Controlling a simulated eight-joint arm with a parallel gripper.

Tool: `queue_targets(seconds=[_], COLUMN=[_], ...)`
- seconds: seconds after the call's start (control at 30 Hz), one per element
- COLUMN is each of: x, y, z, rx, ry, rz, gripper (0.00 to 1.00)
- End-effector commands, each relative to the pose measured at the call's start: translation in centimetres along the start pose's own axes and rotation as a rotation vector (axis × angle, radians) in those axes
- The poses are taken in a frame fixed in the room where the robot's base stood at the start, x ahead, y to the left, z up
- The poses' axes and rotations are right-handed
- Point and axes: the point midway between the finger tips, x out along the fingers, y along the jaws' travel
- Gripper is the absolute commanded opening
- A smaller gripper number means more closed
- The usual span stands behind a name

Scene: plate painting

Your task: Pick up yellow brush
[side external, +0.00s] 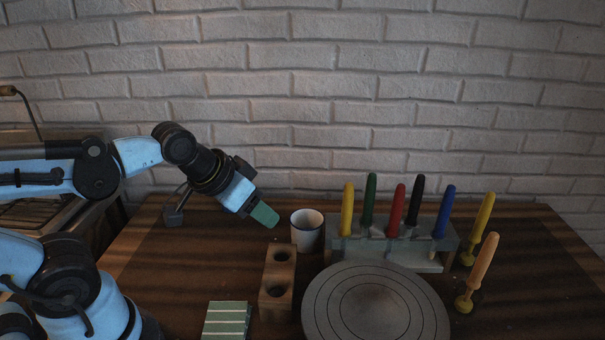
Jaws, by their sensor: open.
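A yellow-handled brush (347,209) stands upright at the left end of a grey rack (392,246). A second yellow-handled tool (482,218) stands slightly tilted to the right of the rack, on a small yellow base. My gripper (266,215) is at the left of the rack, angled down to the right, above the table. It is open and holds nothing that I can see. It is apart from both yellow handles. The lower ends of the brushes in the rack are mostly hidden by the rack.
Green (369,200), red (396,208), black (416,203) and blue (444,210) handles stand close beside the yellow one. A white cup (307,231), a wooden block with holes (267,291), a round turntable (432,309), a striped green block (226,319) and an orange-handled tool (483,262) stand nearby.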

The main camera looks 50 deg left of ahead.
Motion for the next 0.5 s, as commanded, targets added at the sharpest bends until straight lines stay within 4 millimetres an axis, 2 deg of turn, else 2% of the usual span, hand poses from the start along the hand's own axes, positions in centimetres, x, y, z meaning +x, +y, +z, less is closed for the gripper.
queue_targets(seconds=[0.27,0.37,0.5], x=[-0.1,-0.6,-1.5], y=[0.1,0.5,1.7], z=[-0.4,-1.8,-5.2], rx=[0.000,-0.001,-0.001], ry=[-0.008,-0.036,-0.113], rz=[0.002,0.008,0.020], gripper=[0.50,0.50,0.50])
